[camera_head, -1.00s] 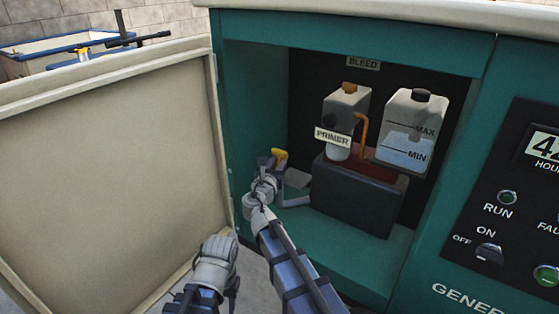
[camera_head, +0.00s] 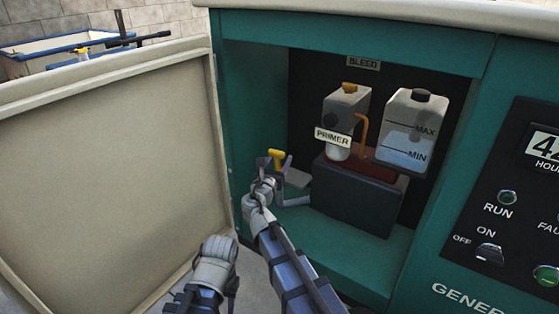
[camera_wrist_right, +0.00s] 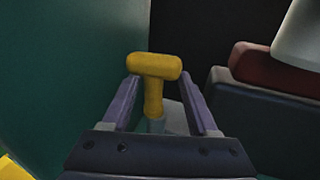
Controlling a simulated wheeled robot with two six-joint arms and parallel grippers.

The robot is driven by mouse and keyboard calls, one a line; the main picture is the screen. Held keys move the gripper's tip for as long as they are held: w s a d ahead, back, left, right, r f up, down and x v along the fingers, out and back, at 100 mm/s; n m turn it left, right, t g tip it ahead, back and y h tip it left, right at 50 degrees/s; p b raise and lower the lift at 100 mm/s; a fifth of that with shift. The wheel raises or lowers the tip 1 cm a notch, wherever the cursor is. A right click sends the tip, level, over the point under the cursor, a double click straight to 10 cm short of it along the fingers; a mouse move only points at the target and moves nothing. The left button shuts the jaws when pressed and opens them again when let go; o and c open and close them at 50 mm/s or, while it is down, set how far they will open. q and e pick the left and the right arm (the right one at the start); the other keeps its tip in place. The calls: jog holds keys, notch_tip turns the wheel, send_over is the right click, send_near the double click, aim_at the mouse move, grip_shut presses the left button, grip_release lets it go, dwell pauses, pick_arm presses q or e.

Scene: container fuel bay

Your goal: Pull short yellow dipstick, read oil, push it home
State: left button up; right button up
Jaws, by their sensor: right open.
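The short yellow dipstick (camera_head: 277,157) has a T-shaped handle and stands upright at the left inside the generator bay. In the right wrist view its yellow handle (camera_wrist_right: 155,70) shows between my fingers, with a pale tube below it. My right gripper (camera_head: 276,162) is open around the handle; in the right wrist view its two fingers (camera_wrist_right: 160,105) stand on either side of the stem with gaps. The dipstick's lower part is hidden. My left gripper (camera_head: 215,262) is low in the head view, outside the bay; its fingers cannot be made out.
A dark engine block (camera_head: 357,195) with a primer unit (camera_head: 345,115) and a translucent tank (camera_head: 412,125) stands right of the dipstick. The green bay wall (camera_head: 255,110) is close on the left. The open cream door (camera_head: 110,180) stands further left.

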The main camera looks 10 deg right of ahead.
jog(key=v, duration=0.7)
jog(key=shift+s, duration=0.2)
jog(key=shift+a, duration=0.15)
